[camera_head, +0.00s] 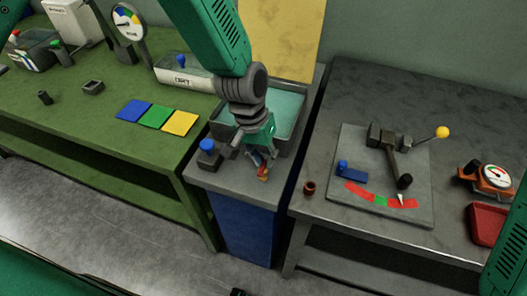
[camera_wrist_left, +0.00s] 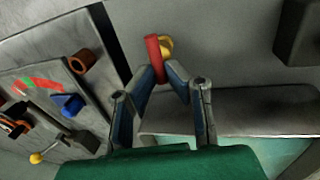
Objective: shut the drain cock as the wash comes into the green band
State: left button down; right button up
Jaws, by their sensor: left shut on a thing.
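The drain cock shows a red handle (camera_head: 264,173) at the front of the wash basin (camera_head: 301,132). In the left wrist view its red handle (camera_wrist_left: 153,58) stands beside a brass part (camera_wrist_left: 167,46). My left gripper (camera_head: 262,160) is shut on the red handle, its fingertips around the near end in the left wrist view (camera_wrist_left: 160,82). Teal wash (camera_head: 287,105) fills part of the basin. On a grey plate, a scale has a green band (camera_head: 380,202) between two red ones; a pale pointer (camera_head: 401,199) sits over the right red band. My right gripper is out of view.
A blue-capped item (camera_head: 207,146) stands left of the gripper. A brown cup (camera_head: 309,188) sits on the dark bench's near-left corner. A yellow-knobbed lever (camera_head: 442,132), orange gauge (camera_head: 497,177) and red tray (camera_head: 487,224) are rightward. Coloured cards (camera_head: 155,117) lie on the green bench.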

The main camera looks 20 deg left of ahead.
pick_arm(q)
jog(key=shift+s+f, duration=0.1)
jog(key=shift+s, duration=0.1)
jog(key=c, duration=1.6)
grip_release()
jog(key=shift+w, duration=0.1)
jog(key=shift+r, duration=0.25)
notch_tip(320, 180, up, 11)
jog(key=a, duration=0.2)
jog(key=shift+a, duration=0.15)
jog(key=shift+w+r, duration=0.1)
